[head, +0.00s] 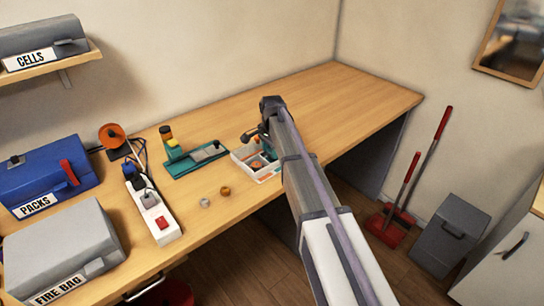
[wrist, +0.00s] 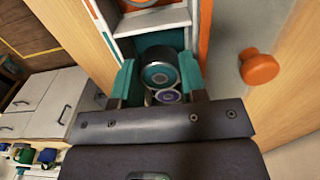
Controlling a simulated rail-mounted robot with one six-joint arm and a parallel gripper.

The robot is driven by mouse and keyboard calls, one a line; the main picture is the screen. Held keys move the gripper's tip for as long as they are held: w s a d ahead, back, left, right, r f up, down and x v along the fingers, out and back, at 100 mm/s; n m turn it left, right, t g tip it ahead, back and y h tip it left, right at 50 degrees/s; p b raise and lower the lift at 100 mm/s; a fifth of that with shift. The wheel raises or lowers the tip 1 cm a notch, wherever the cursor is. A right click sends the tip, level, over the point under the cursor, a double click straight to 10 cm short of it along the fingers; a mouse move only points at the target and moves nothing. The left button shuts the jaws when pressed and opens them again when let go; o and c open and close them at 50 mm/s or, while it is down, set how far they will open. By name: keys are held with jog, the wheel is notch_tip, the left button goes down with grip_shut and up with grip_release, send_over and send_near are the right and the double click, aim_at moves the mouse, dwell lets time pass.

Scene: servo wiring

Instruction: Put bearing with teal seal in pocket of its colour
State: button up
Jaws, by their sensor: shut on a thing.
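In the wrist view my gripper (wrist: 161,82) is shut on the bearing with teal seal (wrist: 160,72), a dark ring with a teal face held between teal fingertips. A smaller round part with a purple face (wrist: 169,96) shows just below it, partly hidden. The pocket tray (wrist: 193,15) lies beyond the fingers, with white walls and teal and orange pocket colours. In the head view the white tray (head: 269,178) stands near the table's front edge, partly hidden by my arm. My gripper (head: 250,135) is above the tray there; the held bearing is too small to make out.
A teal fixture (head: 183,166) stands left of the tray. Two small round parts, one grey (head: 205,202) and one orange-brown (head: 225,191), lie in front of it. A power strip (head: 158,215) and cases (head: 45,172) fill the left. The table's back right is clear.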

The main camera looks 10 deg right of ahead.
jog(key=shift+f+b, duration=0.5)
jog(key=shift+b, duration=0.15)
jog(key=o, duration=0.8)
jog(key=shift+r, duration=0.1)
notch_tip(320, 180, up, 14)
jog(key=f+p, duration=0.1)
jog(key=p, duration=1.3)
jog(key=shift+s+f+n+b, duration=0.3)
jog(key=shift+s+n, duration=1.75)
jog(key=shift+s, duration=3)
jog(key=shift+s+f+n+b, duration=0.1)
jog(key=shift+s+n+b, duration=0.25)
jog(key=shift+s+n, duration=3.2)
jog(key=shift+s+f+n+b, duration=0.2)
jog(key=shift+s+n+b, duration=0.3)
jog(key=shift+s, duration=6)
